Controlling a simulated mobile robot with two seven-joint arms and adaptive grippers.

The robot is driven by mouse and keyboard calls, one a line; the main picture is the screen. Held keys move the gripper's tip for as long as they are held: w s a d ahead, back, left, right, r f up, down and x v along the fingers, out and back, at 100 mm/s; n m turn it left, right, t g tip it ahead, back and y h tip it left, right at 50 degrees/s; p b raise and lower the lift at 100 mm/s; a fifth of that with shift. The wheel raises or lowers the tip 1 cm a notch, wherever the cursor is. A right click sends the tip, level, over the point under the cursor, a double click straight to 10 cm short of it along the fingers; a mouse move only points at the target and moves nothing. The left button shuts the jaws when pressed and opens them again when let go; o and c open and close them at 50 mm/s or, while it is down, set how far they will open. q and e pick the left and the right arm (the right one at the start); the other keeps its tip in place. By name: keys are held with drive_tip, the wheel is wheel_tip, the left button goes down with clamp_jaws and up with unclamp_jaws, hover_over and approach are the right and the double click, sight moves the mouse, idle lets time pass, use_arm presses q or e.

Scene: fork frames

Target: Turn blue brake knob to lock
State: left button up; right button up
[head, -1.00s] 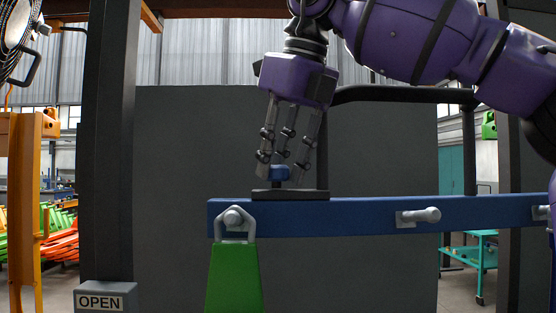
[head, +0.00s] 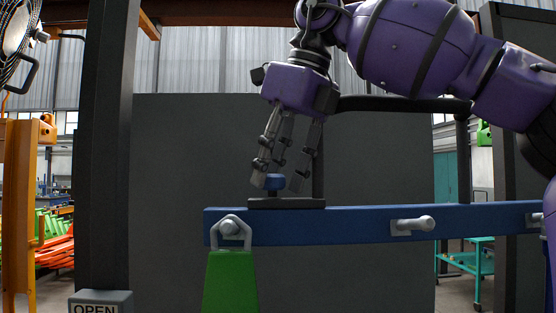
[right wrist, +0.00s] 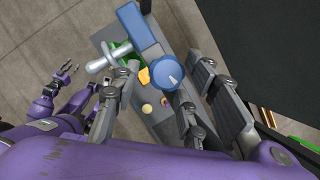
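The blue brake knob (head: 275,182) stands on a dark plate (head: 287,203) on top of the blue beam, near its left end. In the right wrist view the round knob (right wrist: 167,71) shows a light pointer mark on its top. My right gripper (head: 278,181) points down over the knob with its fingers spread. Its fingertips are around the knob, with gaps visible between them and the knob in the wrist view. A purple hand, which looks like my left gripper (right wrist: 70,80), appears small at the left of the wrist view with fingers spread; it is out of the head view.
The blue beam (head: 370,226) runs right, with a grey handle (head: 412,224) on its face. A green post (head: 230,280) hangs below its left end. A box marked OPEN (head: 100,300) is at lower left. A dark panel (head: 180,180) stands behind.

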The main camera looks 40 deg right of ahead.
drive_tip(key=v, duration=1.1)
drive_tip(key=shift+r, duration=0.35)
drive_tip(key=shift+s, duration=0.2)
